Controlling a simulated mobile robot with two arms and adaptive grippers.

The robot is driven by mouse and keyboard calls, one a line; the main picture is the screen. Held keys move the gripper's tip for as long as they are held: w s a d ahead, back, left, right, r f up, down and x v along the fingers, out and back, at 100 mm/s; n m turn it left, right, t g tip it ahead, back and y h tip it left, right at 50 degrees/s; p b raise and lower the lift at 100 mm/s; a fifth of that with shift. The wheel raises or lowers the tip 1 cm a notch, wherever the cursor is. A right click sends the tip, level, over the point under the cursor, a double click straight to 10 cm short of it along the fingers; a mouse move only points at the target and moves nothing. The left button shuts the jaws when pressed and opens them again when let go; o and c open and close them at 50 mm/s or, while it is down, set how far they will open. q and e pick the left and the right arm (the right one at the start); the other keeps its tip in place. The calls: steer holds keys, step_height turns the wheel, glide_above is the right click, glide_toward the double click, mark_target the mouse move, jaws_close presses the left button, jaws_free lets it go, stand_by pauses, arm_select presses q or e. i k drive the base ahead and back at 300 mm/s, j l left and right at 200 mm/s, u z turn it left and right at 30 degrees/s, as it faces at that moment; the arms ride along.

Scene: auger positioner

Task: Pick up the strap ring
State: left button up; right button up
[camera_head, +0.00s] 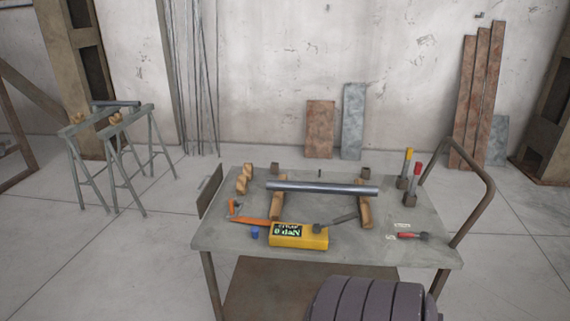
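I cannot make out a strap ring for certain. An orange strap (250,221) lies on the grey table (415,257), its right end reaching the yellow box with a display (298,236). A small upright orange piece (231,206) stands at the strap's left end, and a small blue piece (254,235) lies just below the strap; either could be linked to it, but they are too small to tell. Neither of my grippers is in view.
A metal tube (322,188) rests across two wooden blocks (364,212) on the table. Red and yellow-handled tools (411,182) stand at the right, near a bent rail (487,196). A dark ribbed shape (372,300) covers part of the front. Trestles (120,150) stand far left.

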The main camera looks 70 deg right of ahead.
mark_target(233, 212)
steer(key=z, duration=1.75)
steer(key=i+l, duration=0.5)
steer(key=l, duration=0.1)
